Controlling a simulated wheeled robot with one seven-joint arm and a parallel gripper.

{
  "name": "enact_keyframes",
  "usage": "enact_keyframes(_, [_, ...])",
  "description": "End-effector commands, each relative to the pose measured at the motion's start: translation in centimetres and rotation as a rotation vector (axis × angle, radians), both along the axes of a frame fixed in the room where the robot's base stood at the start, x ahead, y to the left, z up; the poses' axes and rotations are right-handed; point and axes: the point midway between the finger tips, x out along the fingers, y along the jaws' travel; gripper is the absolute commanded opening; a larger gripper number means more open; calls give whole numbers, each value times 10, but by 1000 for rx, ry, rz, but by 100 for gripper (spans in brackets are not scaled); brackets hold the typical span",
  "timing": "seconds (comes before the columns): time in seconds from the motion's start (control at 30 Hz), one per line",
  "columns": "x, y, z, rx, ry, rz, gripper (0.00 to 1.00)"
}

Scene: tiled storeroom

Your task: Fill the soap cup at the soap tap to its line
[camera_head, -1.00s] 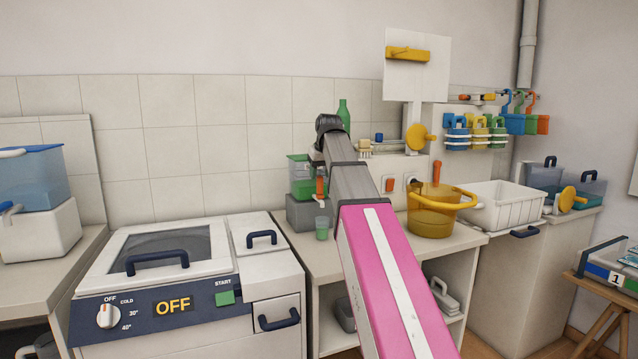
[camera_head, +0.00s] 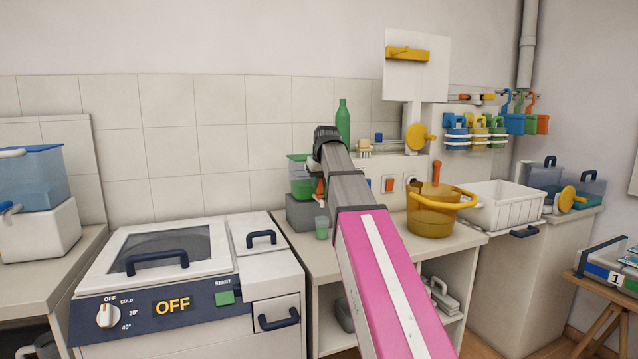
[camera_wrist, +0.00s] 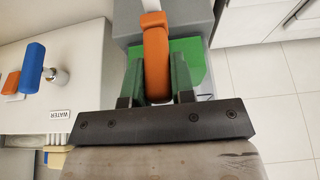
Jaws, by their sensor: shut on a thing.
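The soap tank (camera_head: 301,187), a clear container with green liquid, stands on a grey block (camera_head: 303,212) at the back of the counter. The soap cup (camera_head: 321,229), small and translucent green, stands upright on the counter before the block. Its line and exact level are too small to tell. The orange tap lever (camera_wrist: 156,58) runs between my gripper's two fingers (camera_wrist: 156,82) in the wrist view, and the gripper is shut on it. In the head view my arm hides most of the gripper; a bit of orange shows at the tank front. The cup is not visible in the wrist view.
A washing machine (camera_head: 175,285) showing OFF stands at the left. A green bottle (camera_head: 343,120) is behind my arm. A yellow pot (camera_head: 432,218) and a white basket (camera_head: 503,210) stand to the right. A WATER label (camera_wrist: 60,114) is beside my gripper.

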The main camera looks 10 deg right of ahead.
Motion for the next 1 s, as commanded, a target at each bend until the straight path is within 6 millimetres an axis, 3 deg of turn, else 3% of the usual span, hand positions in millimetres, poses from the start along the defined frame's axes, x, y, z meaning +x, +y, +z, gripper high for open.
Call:
enact_keyframes(0.47, [-5, -1, 0, 16, -79, 0, 0])
enact_keyframes(0.5, [-5, -1, 0, 16, -79, 0, 33])
enact_keyframes(0.57, [-5, -1, 0, 16, -79, 0, 49])
enact_keyframes(1.0, [-9, -2, 9, 16, -81, 0, 49])
